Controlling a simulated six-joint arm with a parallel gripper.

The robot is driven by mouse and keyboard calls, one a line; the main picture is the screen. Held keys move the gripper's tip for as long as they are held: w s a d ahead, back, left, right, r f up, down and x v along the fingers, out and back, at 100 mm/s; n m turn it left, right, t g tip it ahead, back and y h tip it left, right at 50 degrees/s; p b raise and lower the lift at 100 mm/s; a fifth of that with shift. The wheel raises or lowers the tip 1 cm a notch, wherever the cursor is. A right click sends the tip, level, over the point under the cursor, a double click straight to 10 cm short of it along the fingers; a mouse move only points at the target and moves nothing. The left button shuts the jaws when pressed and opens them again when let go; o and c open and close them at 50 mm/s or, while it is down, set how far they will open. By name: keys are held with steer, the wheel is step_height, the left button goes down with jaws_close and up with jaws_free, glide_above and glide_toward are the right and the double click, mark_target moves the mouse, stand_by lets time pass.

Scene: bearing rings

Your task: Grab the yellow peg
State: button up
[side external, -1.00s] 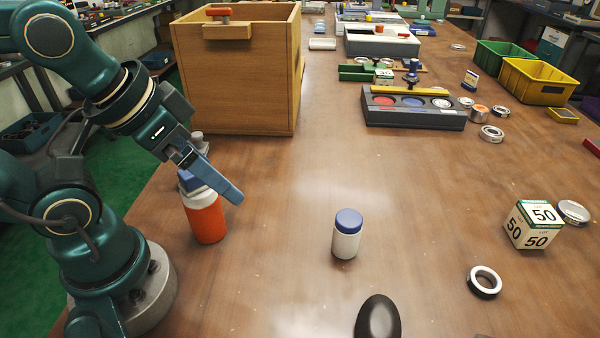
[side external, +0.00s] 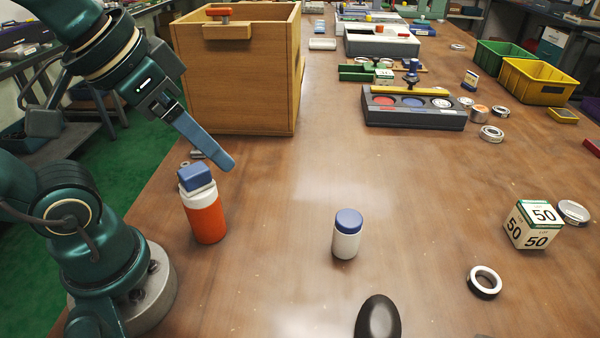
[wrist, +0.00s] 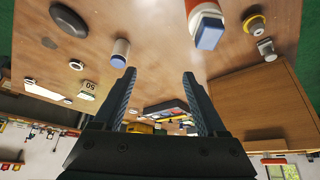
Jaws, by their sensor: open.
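My gripper (side external: 228,166) is in the air at the left of the side view, above and to the right of the orange-and-white bottle with a blue cap (side external: 205,208). In the wrist view my gripper (wrist: 160,75) has its two fingers wide apart with nothing between them. A yellow round piece with a grey middle (wrist: 254,22) lies on the table at the upper right of the wrist view, past the bottle. I cannot tell whether it is the yellow peg. A yellow bar (side external: 410,90) lies along the back of the dark tray in the side view.
A wooden box (side external: 240,85) stands behind my gripper. A white jar with a blue lid (side external: 347,235) stands at mid-table. The dark tray (side external: 415,117) holds coloured discs. A "50" cube (side external: 532,225) and a ring (side external: 484,282) are at right.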

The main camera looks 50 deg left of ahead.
steer(key=a+m+g+y, duration=0.1)
steer(key=a+f+m+g, duration=0.1)
steer(key=a, duration=0.1)
steer(key=a+f+g+y, duration=0.1)
steer(key=shift+s+a+f+m+g+y, duration=0.1)
steer(key=shift+s+a+m+g+y, duration=0.2)
steer(key=shift+a+m+g, duration=0.1)
steer(key=w+a+r+m+g+y, duration=0.1)
steer(key=w+a+m+g+y, duration=0.2)
steer(key=a+m+g+y, duration=0.3)
steer(key=w+a+r+m+g+y, duration=0.1)
steer(key=w+a+m+g+y, duration=0.2)
steer(key=a+m+y, duration=0.35)
steer(key=f, duration=0.6)
steer(key=f+n+y, duration=0.1)
steer(key=f, duration=0.5)
steer(key=s+a+f+n, duration=0.1)
steer(key=f, duration=0.5)
steer(key=shift+s+f, duration=0.1)
steer(key=shift+f, duration=0.15)
steer(key=shift+x, duration=3.3)
steer(key=shift+r, duration=0.15)
jaws_close()
